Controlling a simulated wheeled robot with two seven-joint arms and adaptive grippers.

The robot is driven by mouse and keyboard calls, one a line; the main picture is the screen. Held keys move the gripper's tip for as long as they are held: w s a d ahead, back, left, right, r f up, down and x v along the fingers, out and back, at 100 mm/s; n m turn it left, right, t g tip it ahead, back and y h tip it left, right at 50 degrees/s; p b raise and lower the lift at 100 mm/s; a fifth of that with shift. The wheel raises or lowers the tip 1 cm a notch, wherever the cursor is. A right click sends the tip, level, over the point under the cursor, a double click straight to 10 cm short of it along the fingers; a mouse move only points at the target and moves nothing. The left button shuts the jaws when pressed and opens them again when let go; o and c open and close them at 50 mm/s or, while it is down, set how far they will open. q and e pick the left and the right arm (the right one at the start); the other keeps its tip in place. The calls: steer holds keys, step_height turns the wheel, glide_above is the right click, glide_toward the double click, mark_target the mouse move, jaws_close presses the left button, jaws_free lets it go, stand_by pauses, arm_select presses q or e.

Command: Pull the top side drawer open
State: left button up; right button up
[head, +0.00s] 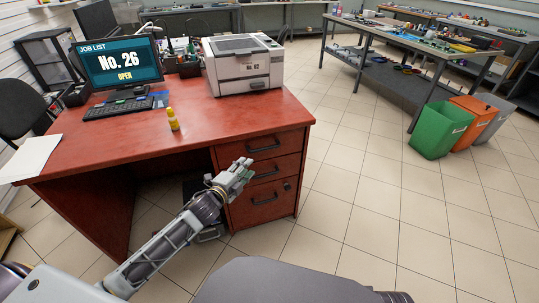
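A red desk (190,130) has a side pedestal with several drawers stacked at its right end. The top side drawer (243,152) has a dark bar handle (264,146) and looks shut, flush with the drawers below. My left gripper (243,168) is in front of the pedestal, just below and left of the top drawer's handle in the picture. It overlaps the middle drawer (285,164); I cannot tell whether it touches the front. Its fingers are too small to tell open from shut. My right gripper is not in view.
On the desk stand a monitor (120,62) reading "No. 26 OPEN", a keyboard (118,107), a yellow bottle (173,120) and a printer (243,65). Green, orange and grey bins stand at the right near a workbench (400,40). The tiled floor (370,200) right of the desk is clear.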

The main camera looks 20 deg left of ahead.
arm_select(q)
steer(key=shift+w, duration=0.2)
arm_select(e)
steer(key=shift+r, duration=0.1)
arm_select(q)
steer(key=b, duration=0.2)
glide_toward(263, 150)
steer(key=shift+w, duration=1.8)
steer(key=shift+w+d+f+b, duration=0.1)
steer(key=shift+w+d+f, duration=0.15)
steer(key=shift+w, duration=0.35)
steer(key=shift+w+d+f+b, duration=0.15)
steer(key=shift+w+d, duration=0.1)
steer(key=shift+w, duration=0.3)
steer(key=shift+w+d+f+b, duration=0.1)
steer(key=shift+w+d+f, duration=0.15)
steer(key=shift+w, duration=0.35)
steer(key=shift+w+f, duration=0.1)
steer(key=shift+w, duration=0.45)
steer(key=shift+w+d+b, duration=0.15)
steer(key=shift+w+b, duration=0.15)
steer(key=shift+w, duration=0.3)
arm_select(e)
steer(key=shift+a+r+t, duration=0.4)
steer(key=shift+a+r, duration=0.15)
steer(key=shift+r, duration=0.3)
arm_select(q)
steer(key=shift+c, duration=0.3)
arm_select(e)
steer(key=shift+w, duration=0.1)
